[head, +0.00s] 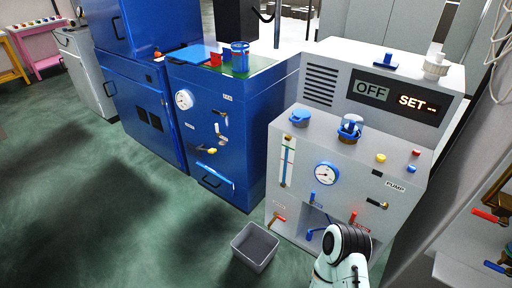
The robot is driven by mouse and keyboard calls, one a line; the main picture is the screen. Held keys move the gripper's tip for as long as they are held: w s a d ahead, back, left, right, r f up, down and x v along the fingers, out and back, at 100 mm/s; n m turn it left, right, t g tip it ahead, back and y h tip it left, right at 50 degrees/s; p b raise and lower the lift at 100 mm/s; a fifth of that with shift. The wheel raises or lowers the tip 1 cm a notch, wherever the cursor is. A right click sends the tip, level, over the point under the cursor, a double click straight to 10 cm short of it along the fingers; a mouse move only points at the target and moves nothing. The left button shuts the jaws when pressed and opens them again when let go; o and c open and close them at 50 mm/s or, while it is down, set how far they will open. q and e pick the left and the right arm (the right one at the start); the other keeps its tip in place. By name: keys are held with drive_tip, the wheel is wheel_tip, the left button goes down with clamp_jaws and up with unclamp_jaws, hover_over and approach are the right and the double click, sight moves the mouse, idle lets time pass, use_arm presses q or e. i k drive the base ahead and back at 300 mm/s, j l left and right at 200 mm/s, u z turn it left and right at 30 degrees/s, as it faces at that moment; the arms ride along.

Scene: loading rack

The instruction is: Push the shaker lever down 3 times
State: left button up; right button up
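The grey pump machine (390,168) stands at the centre right. Its front carries a red-handled lever (279,218) at the lower left, a second red-handled lever (354,217) near a small red light, a blue lever (313,197) and a dark lever (377,203). The blue cabinet (240,150) to its left has a yellow-tipped lever (208,150) on its front. I cannot tell which is the shaker lever; the labels are too small. One of my arms, seemingly the right, rises from the bottom edge before the machine's lower recess. Its fingers are hidden. My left gripper is out of view.
A grey open bin (255,246) stands on the floor before the machine. A round gauge (327,173) sits above the levers. The display (372,90) reads OFF. Red and blue handles (490,216) are at the right edge. The green floor at left is clear.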

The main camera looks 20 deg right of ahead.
sight(212, 151)
drive_tip(key=z, duration=0.2)
drive_tip(key=i+j+u, duration=0.1)
drive_tip(key=i+j, duration=0.15)
drive_tip(key=i, duration=0.35)
drive_tip(key=i+j+u, duration=0.1)
drive_tip(key=i+j, duration=0.15)
drive_tip(key=i, duration=0.35)
drive_tip(key=i+j+u, duration=0.15)
drive_tip(key=i, duration=0.5)
drive_tip(key=i+j+u, duration=0.1)
drive_tip(key=i, duration=0.5)
